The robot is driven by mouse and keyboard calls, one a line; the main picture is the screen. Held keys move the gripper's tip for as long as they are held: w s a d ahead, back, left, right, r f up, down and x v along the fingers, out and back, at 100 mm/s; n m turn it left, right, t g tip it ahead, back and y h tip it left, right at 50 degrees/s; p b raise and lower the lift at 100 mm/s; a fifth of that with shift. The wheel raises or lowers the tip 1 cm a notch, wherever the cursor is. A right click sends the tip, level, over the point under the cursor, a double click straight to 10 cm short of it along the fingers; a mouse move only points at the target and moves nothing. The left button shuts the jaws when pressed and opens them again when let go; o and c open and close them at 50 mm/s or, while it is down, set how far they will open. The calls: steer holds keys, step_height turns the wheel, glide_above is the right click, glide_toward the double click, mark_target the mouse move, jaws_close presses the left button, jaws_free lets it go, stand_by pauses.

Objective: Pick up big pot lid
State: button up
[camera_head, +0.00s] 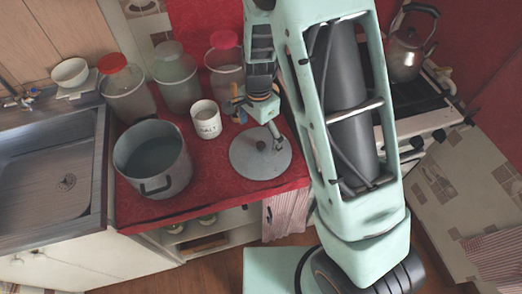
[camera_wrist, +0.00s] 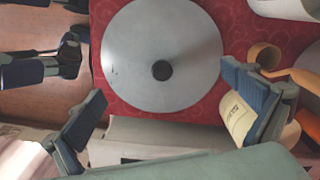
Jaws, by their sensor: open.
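The big pot lid is a round grey metal disc (camera_head: 248,162) with a dark knob at its centre. It lies flat on the red oilcloth near the counter's front edge. In the wrist view the lid (camera_wrist: 135,45) shows almost whole, with its black knob (camera_wrist: 161,70) facing me. My gripper (camera_head: 256,118) is above the back part of the lid in the head view. In the wrist view my gripper (camera_wrist: 168,115) has its two fingers wide apart, with nothing between them. Its fingers partly cover the area behind the lid.
A large grey pot (camera_head: 140,184) stands left of the lid. A white salt jar (camera_head: 206,120) and several lidded canisters (camera_head: 126,98) stand behind. A sink (camera_head: 45,165) is at left. A kettle (camera_head: 405,55) sits on the stove at right. Small orange-brown items (camera_wrist: 265,55) are near my right finger.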

mark_target(260, 145)
steer(key=shift+w+d+f, duration=0.1)
steer(key=shift+w+f, duration=0.05)
steer(key=shift+f, duration=1.25)
steer(key=shift+w+d+f, duration=0.1)
steer(key=shift+f, duration=1.3)
steer(key=shift+c, duration=0.3)
steer(key=shift+s, duration=0.1)
steer(key=c, duration=2.6)
